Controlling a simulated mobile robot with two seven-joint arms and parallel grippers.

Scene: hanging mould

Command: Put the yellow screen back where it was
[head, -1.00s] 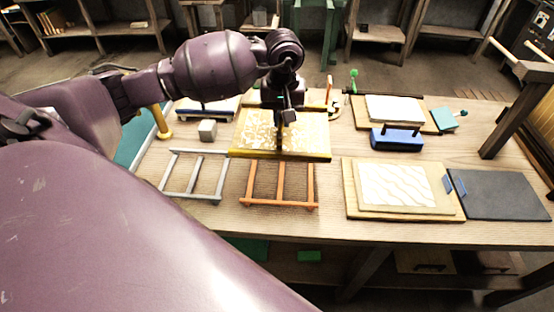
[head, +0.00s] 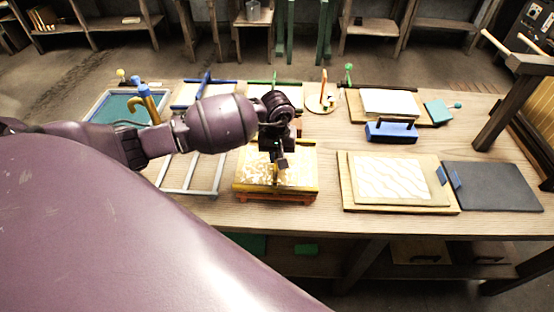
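The yellow screen (head: 252,184), a yellow-framed panel with a pale floral pattern, is over the orange rack (head: 301,199) at the middle front of the table. Only the rack's front edge and feet show below it; I cannot tell whether the screen rests on it or hovers just above. My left gripper (head: 276,172) is over the middle of the screen, pointing down, and appears shut on it. The fingertips are small and dark, and my arm hides part of the screen's far side. My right gripper is not in view.
A grey rack (head: 190,190) stands left of the screen. To the right are a wavy-patterned panel (head: 395,180), a dark slab (head: 490,187) and a blue block with handle (head: 391,132). A blue-framed rack (head: 187,96) and a teal tray (head: 112,106) lie at the back left.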

